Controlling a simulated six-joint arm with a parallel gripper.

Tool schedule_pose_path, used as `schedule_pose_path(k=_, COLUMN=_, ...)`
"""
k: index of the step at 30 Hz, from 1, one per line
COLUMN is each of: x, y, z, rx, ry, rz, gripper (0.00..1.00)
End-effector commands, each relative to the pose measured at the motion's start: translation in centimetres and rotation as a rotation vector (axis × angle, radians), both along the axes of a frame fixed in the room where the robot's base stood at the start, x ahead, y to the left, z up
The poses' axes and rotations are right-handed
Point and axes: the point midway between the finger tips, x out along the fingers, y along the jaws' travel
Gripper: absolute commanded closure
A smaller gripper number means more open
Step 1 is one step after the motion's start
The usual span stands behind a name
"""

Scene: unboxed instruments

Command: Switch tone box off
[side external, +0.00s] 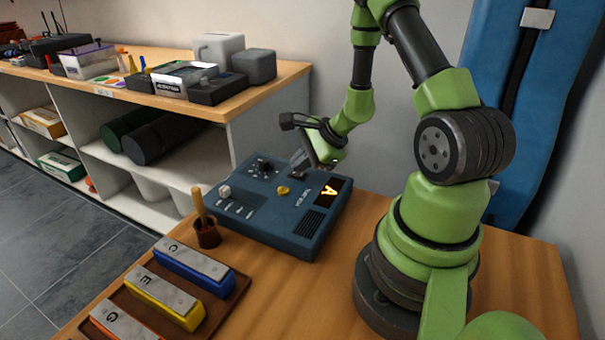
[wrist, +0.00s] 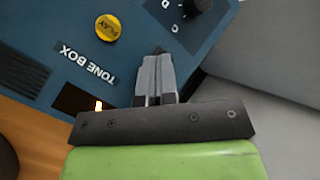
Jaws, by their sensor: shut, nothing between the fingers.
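The blue tone box (side external: 250,212) stands on the wooden table, and it also fills much of the wrist view (wrist: 130,60). Its display (side external: 330,192) is lit with an orange letter that looks like A. A yellow PLAY button (side external: 283,190) is on its top, also in the wrist view (wrist: 108,27). A dark knob by the letters C and D shows in the wrist view (wrist: 197,6). My gripper (wrist: 157,62) is shut and empty, its tips over the box's top near the back edge. A small dark part shows at the tips; I cannot tell whether they touch it. No power switch is clearly visible.
A wooden-handled mallet in a brown cup (side external: 207,232) stands at the box's left front. Coloured chime bars lie on a brown tray (side external: 226,303) in front. A shelf (side external: 265,92) with containers stands behind left. Table right of the box is clear up to my base.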

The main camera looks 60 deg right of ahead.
Motion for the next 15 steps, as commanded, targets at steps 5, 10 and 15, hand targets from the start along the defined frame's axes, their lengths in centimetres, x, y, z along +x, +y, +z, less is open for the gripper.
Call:
schedule_pose_path(k=5, x=-0.02, y=0.0, z=-0.17, rx=0.0, ry=0.0, rz=0.0, gripper=1.0)
schedule_pose_path(k=10, x=-0.05, y=0.0, z=-0.39, rx=0.001, ry=0.001, rz=0.0, gripper=1.0)
schedule_pose_path(k=15, x=-0.07, y=0.01, z=-0.56, rx=0.001, ry=0.001, rz=0.0, gripper=1.0)
